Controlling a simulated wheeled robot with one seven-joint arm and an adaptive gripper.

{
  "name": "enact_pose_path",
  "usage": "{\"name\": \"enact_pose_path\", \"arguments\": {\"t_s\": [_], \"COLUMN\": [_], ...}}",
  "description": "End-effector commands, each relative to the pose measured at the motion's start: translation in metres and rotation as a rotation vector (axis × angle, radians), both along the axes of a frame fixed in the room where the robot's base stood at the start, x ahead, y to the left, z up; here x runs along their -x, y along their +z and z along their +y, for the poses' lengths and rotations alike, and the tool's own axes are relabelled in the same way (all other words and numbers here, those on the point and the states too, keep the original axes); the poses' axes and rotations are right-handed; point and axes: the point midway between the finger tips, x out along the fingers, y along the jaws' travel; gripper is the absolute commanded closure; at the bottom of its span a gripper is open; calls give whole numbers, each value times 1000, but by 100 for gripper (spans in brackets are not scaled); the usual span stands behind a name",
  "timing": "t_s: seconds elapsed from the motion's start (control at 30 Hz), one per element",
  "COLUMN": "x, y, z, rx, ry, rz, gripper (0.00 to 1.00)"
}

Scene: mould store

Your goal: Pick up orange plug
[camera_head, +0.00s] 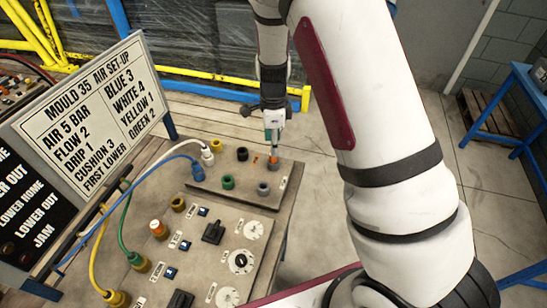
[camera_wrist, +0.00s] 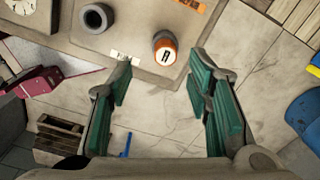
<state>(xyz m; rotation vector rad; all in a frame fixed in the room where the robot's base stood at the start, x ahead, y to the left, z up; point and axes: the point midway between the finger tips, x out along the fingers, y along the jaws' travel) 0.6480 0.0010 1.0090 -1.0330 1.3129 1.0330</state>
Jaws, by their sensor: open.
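The orange plug (camera_wrist: 164,50) has a white top with a dark mark. In the wrist view it stands upright on the panel board (camera_wrist: 140,60), just beyond my fingertips and roughly midway between them. My gripper (camera_wrist: 160,78) is open and empty, with its green fingers spread either side of the plug's line and apart from it. In the head view my gripper (camera_head: 272,137) points down over the far right of the board, above the plug's place; the plug (camera_head: 272,159) is small and partly hidden there.
A grey ring socket (camera_wrist: 97,18) lies left of the plug. A black socket (camera_head: 242,153) and a green one (camera_head: 228,182) are close by. Blue (camera_head: 180,158) and white (camera_head: 192,142) hoses run left. Another orange fitting (camera_head: 158,228) stands nearer. Floor right of the board is clear.

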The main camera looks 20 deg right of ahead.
Motion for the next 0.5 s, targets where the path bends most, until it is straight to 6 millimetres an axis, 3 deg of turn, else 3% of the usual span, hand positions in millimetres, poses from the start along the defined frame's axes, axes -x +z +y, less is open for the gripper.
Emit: {"name": "enact_pose_path", "arguments": {"t_s": [0.27, 0.5], "x": [-1, -5], "y": [-18, -47], "z": [-1, -3], "rx": [0, 0], "ry": [0, 1], "rz": [1, 3], "gripper": [54, 54]}}
